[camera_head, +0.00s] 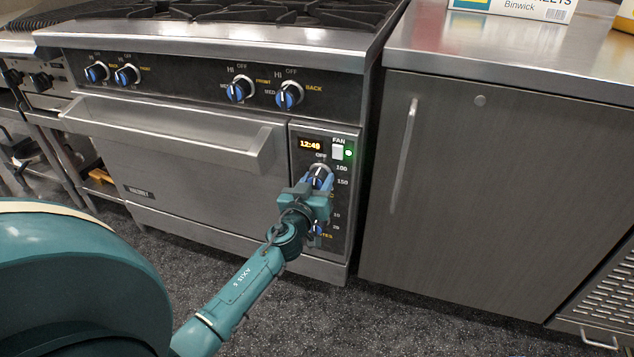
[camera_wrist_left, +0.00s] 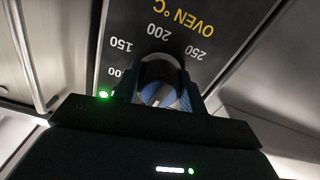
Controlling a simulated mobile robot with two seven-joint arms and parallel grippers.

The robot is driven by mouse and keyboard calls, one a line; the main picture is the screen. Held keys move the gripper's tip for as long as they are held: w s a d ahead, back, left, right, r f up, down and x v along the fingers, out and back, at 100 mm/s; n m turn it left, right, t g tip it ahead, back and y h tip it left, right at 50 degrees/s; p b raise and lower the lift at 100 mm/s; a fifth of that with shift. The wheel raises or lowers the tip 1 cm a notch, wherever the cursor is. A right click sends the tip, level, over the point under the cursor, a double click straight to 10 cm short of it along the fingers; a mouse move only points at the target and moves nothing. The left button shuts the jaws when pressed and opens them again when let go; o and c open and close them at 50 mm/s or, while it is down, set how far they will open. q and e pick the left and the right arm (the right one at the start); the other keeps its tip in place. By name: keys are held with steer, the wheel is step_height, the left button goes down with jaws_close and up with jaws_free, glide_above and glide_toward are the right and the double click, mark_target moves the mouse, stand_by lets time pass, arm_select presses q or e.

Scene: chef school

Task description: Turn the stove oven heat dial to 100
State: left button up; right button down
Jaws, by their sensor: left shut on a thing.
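The oven heat dial (camera_head: 320,171), dark with a blue face, is on the narrow control panel at the stove's right front, below the clock display (camera_head: 310,145). My left gripper (camera_head: 316,183) is at the panel, shut on this dial and covering part of it. In the wrist view the dial (camera_wrist_left: 158,84) sits between the two fingers of the left gripper (camera_wrist_left: 157,93). Labels 100 to 250 and "OVEN °C" appear upside down around it. A pale mark shows on the dial face, but I cannot tell which number it points to. My right gripper is out of view.
Several blue burner knobs (camera_head: 239,90) line the stove's upper front. The oven door handle (camera_head: 180,134) sticks out left of the panel. A lower dial (camera_head: 318,229) is partly hidden by my left arm. A grey cabinet (camera_head: 480,180) stands right. The floor in front is clear.

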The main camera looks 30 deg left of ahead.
arm_select(q)
steer(key=m, duration=0.6)
steer(key=shift+a, duration=0.1)
steer(key=m, duration=0.4)
steer(key=shift+s+a+m, duration=0.1)
steer(key=shift+m, duration=0.3)
stand_by(0.3)
steer(key=o, duration=1)
steer(key=shift+r, duration=0.1)
steer(key=shift+c, duration=0.2)
steer(key=shift+s, duration=0.1)
